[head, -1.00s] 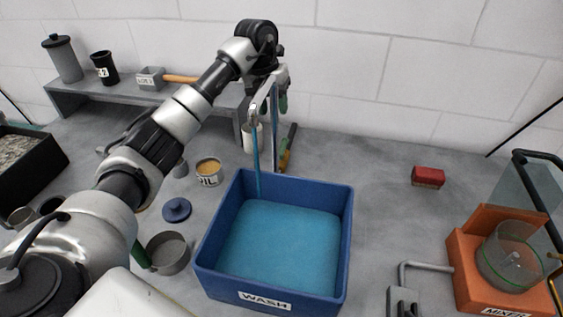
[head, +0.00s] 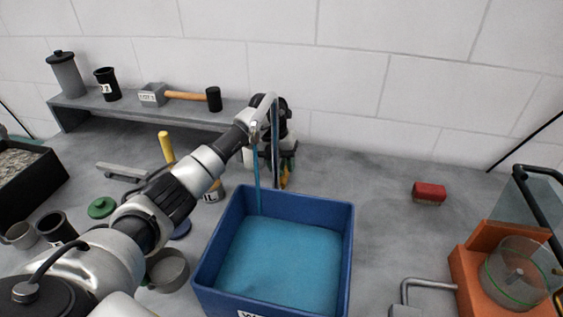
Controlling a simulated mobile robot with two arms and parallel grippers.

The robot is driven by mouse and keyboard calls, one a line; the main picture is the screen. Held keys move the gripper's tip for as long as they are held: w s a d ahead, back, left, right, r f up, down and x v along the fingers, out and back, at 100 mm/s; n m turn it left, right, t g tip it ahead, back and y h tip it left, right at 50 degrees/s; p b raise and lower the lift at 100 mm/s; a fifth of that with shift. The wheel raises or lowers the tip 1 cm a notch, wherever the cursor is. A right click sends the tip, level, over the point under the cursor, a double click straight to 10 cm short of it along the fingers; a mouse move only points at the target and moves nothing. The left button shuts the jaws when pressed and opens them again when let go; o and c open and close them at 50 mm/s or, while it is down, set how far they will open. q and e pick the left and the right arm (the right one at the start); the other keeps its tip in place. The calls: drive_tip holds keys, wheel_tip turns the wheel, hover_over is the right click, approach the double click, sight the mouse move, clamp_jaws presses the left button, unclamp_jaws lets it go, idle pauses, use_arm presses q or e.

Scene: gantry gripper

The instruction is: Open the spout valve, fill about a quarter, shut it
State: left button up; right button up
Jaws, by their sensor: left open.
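The silver spout (head: 264,112) arches behind the blue wash tub (head: 213,244). A thin blue stream (head: 256,172) runs from its tip into the tub, and blue liquid (head: 280,262) covers the tub floor. My left arm reaches across from the lower left, behind the spout. My left gripper (head: 284,172) is open and points down just behind the tub's far rim, partly hidden by the spout. A green and yellow object shows at its fingertips; I cannot tell whether they touch. The spout valve cannot be made out. My right gripper is not in view.
A grey shelf (head: 120,113) at the back holds a canister, a black cup and a mallet (head: 190,96). A red block (head: 429,192) lies on the right, and an orange mixer (head: 476,262) stands at the right edge. The counter between tub and mixer is mostly clear.

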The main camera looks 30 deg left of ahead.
use_arm(q)
clamp_jaws()
drive_tip(key=shift+m, duration=0.4)
drive_tip(key=m+b, duration=0.2)
drive_tip(key=m, duration=0.1)
drive_tip(key=shift+w+a+f+m+g, duration=0.1)
drive_tip(key=shift+a+m+g, duration=0.05)
drive_tip(key=shift+m+g, duration=0.2)
drive_tip(key=m+g+b, duration=0.1)
drive_tip(key=m+b, duration=0.1)
drive_tip(key=m, duration=0.2)
drive_tip(key=shift+w+a+m, duration=0.1)
drive_tip(key=shift+m, duration=0.15)
drive_tip(key=m+b, duration=0.1)
drive_tip(key=m, duration=0.3)
drive_tip(key=shift+w+g+y+b, duration=0.1)
drive_tip(key=shift+g+y+b, duration=0.25)
drive_tip(key=shift+y+b, duration=0.05)
drive_tip(key=shift+w+m+y+b, duration=0.1)
drive_tip(key=shift+m+y+b, duration=0.3)
drive_tip(key=shift+m, duration=2.1)
drive_tip(key=shift+a, duration=0.1)
